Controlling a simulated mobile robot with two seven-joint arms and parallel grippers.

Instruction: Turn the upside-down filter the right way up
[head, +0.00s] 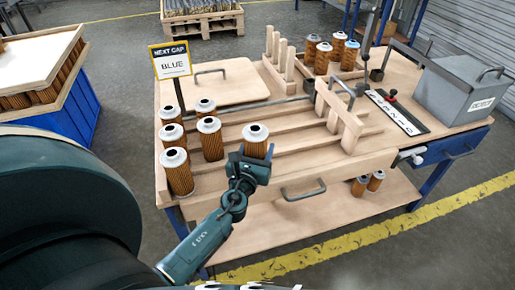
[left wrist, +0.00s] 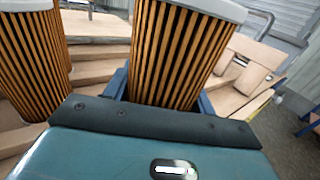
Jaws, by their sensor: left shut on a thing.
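My left gripper (head: 250,170) is shut on a filter (head: 255,142), an orange-brown pleated cartridge with a pale top cap and dark centre hole. The filter is roughly upright at the front of the wooden bench, its lower part hidden by the jaws. The left wrist view shows its pleats (left wrist: 183,55) between the blue fingers (left wrist: 165,95), with a second filter (left wrist: 32,55) at left, apart from the jaws. Several similar filters, including one nearby (head: 210,140) and one at the front left (head: 178,174), stand left of the gripper. I cannot tell which filter is upside down.
Wooden rails (head: 300,140) run across the bench, with a slotted wooden stop (head: 340,115) on their right. A "NEXT CAP BLUE" sign (head: 171,62) stands at the back left. Several filters (head: 323,58) stand in a back rack. A grey box (head: 462,92) is at right.

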